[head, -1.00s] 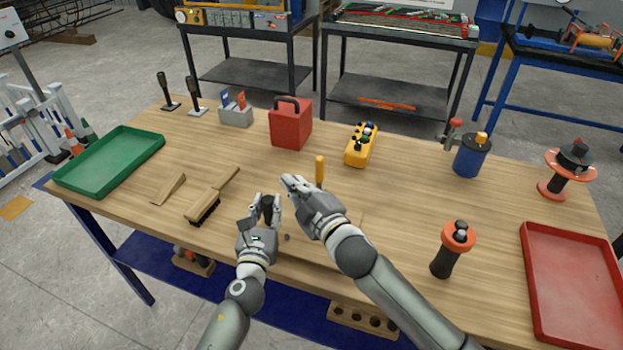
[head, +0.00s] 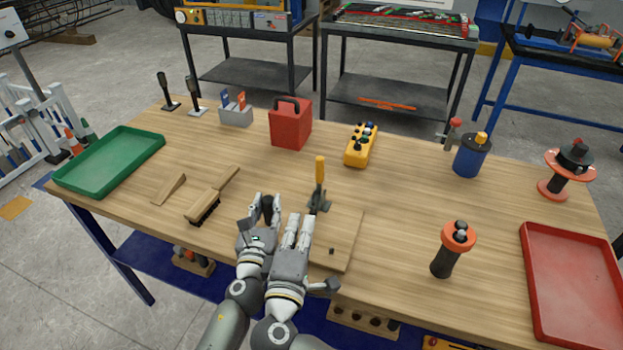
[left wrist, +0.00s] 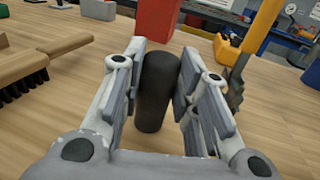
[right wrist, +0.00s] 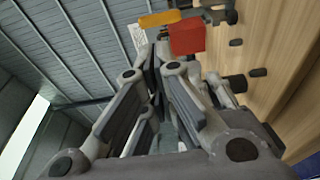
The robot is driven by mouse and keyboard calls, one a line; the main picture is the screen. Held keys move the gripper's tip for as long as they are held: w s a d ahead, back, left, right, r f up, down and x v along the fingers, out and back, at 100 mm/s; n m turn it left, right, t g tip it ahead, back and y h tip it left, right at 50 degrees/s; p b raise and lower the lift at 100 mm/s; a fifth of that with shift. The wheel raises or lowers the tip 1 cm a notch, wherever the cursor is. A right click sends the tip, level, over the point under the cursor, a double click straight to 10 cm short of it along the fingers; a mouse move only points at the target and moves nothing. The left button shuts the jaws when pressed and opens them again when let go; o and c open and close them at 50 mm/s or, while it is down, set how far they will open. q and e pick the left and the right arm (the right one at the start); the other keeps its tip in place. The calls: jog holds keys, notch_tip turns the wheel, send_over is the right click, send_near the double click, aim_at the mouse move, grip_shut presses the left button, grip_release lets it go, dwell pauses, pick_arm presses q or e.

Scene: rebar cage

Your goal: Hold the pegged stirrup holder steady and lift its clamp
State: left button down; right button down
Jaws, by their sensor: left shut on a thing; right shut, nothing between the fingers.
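The stirrup holder is a wooden board (head: 340,245) near the table's front edge, partly hidden by my right arm. Its grey clamp (head: 318,202) has an upright yellow handle (head: 320,170); the clamp also shows at the upper right of the left wrist view (left wrist: 237,90). My left gripper (head: 265,209) is shut on a dark upright grip (left wrist: 157,90), left of the clamp. My right gripper (head: 298,220) is shut and empty, just right of the left gripper and on the near-left side of the clamp, apart from its handle. The right wrist view shows its fingers together (right wrist: 152,75).
A wooden brush (head: 205,200) and a wedge (head: 168,189) lie to the left. A red box (head: 290,128) and a yellow control pendant (head: 361,145) stand behind the clamp. An orange-collared dark tool (head: 446,258) stands to the right. The table between clamp and red tray (head: 530,280) is mostly clear.

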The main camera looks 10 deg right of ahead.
dwell(0.3)
jog(key=x, duration=1.4)
jog(key=shift+f, duration=0.1)
jog(key=shift+d+g, duration=0.1)
jog(key=shift+g, duration=0.2)
